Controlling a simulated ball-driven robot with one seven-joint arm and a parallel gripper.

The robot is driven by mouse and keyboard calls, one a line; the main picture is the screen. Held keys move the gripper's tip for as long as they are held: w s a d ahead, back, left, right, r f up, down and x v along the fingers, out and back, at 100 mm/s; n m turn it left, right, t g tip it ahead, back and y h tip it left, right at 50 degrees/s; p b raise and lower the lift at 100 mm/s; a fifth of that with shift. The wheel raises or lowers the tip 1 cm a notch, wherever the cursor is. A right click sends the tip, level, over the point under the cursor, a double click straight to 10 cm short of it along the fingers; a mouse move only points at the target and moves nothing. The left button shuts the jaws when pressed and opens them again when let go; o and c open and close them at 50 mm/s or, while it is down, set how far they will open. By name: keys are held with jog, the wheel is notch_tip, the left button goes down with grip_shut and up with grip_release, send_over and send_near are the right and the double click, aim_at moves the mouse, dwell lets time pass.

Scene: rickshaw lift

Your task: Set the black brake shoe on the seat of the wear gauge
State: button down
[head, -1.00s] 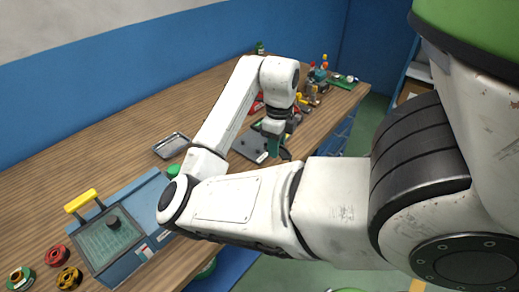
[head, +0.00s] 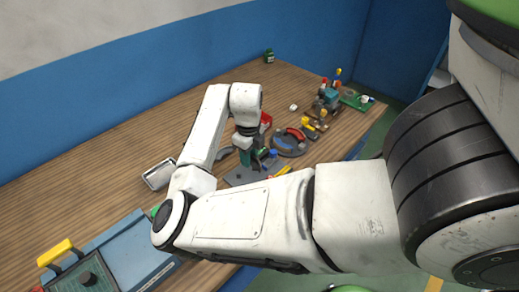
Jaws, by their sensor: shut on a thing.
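My gripper (head: 254,161) is at the end of my white arm, low over a grey plate (head: 238,179) on the bench. It is shut on a small dark piece that looks like the black brake shoe (head: 263,155). Its outline is partly lost against the dark plate and the gripper. The grey plate may be the wear gauge's base, but its seat cannot be made out. I cannot tell whether the shoe touches anything below it.
A round grey disc (head: 285,147) with red and blue curved pieces lies right of my gripper. A metal tray (head: 159,174) is at left. A blue box with a yellow handle (head: 54,252) is at front left. Bare bench lies behind.

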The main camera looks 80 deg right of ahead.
aim_at(251, 176)
jog(key=shift+f+b, duration=2.35)
jog(key=shift+f, duration=0.85)
jog(key=shift+f, duration=0.4)
jog(key=c, duration=0.7)
grip_release()
jog(key=shift+o, duration=0.4)
jog(key=o, duration=0.3)
jog(key=shift+o, duration=0.2)
